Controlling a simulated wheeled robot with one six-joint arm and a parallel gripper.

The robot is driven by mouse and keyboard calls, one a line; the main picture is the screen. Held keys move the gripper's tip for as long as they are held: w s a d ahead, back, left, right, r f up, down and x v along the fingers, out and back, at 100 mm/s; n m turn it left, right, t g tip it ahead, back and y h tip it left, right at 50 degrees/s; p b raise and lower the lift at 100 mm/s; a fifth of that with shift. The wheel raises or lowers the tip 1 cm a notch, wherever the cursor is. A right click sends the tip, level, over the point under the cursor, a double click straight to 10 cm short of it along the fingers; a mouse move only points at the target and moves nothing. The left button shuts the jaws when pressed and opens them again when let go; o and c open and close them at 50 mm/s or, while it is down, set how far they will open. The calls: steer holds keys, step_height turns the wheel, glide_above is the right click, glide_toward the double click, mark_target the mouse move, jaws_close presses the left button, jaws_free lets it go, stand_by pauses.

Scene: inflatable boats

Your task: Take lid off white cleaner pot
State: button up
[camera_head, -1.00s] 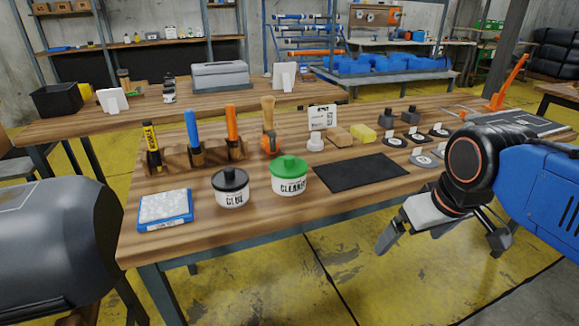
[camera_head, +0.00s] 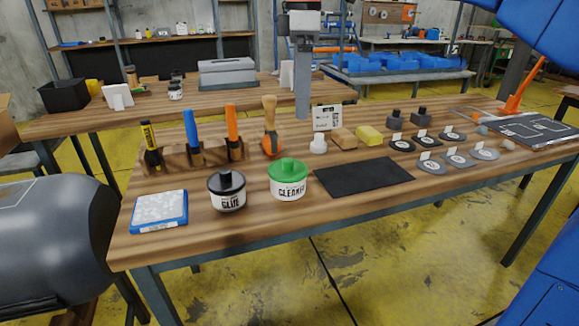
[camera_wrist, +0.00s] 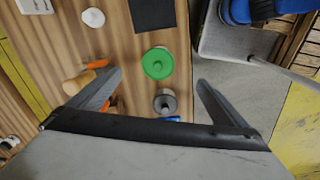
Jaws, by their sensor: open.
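The white cleaner pot (camera_head: 288,189) stands upright on the wooden bench with its green knobbed lid (camera_head: 288,170) on. In the wrist view the green lid (camera_wrist: 157,63) shows from above, between and slightly beyond the fingertips. My gripper (camera_head: 303,114) hangs fingers down above the bench, seen edge-on and higher than the pot. In the wrist view my gripper (camera_wrist: 160,78) is open and empty, its two fingers spread wide and apart from the lid. The pot's white body is mostly hidden there by its lid.
A glue pot (camera_head: 228,197) with a black lid stands close left of the cleaner. A blue-edged tray (camera_head: 160,211) lies farther left. Behind are a tool rack (camera_head: 170,158) and an upright brush (camera_head: 271,128). A black mat (camera_head: 364,177) lies to the right.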

steer(key=a+r+n, duration=0.1)
steer(key=a, duration=0.1)
glide_toward(288, 160)
step_height(288, 160, down, 10)
steer(key=shift+w+r, duration=0.15)
steer(key=shift+w, duration=0.05)
steer(key=c, duration=1.1)
